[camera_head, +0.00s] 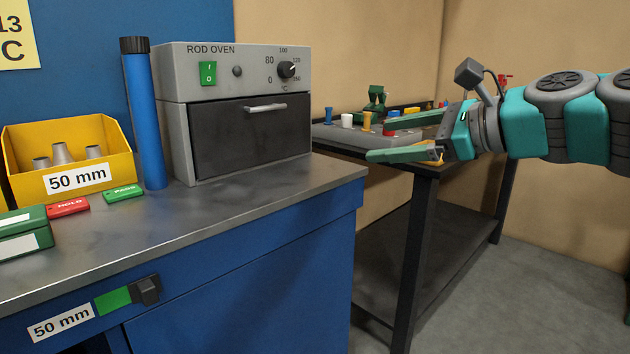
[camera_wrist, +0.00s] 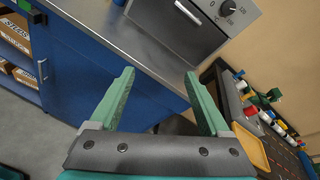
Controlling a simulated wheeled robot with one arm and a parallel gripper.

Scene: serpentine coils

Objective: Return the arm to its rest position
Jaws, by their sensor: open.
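My teal arm (camera_head: 571,110) reaches in from the right in the head view. My gripper (camera_head: 378,138) points left, its two green fingers spread apart with nothing between them. It is in the air to the right of the rod oven, in front of the dark side table. In the wrist view my gripper (camera_wrist: 160,85) also shows open and empty, with the blue bench's front and metal edge beyond its fingers.
The rod oven (camera_head: 250,135), its door shut, stands on the metal-topped bench (camera_head: 225,215) beside a blue cylinder (camera_head: 144,115). A yellow bin (camera_head: 112,140) is farther left. The dark table (camera_head: 425,178) holds several small coloured items. Grey floor (camera_head: 545,290) at right is clear.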

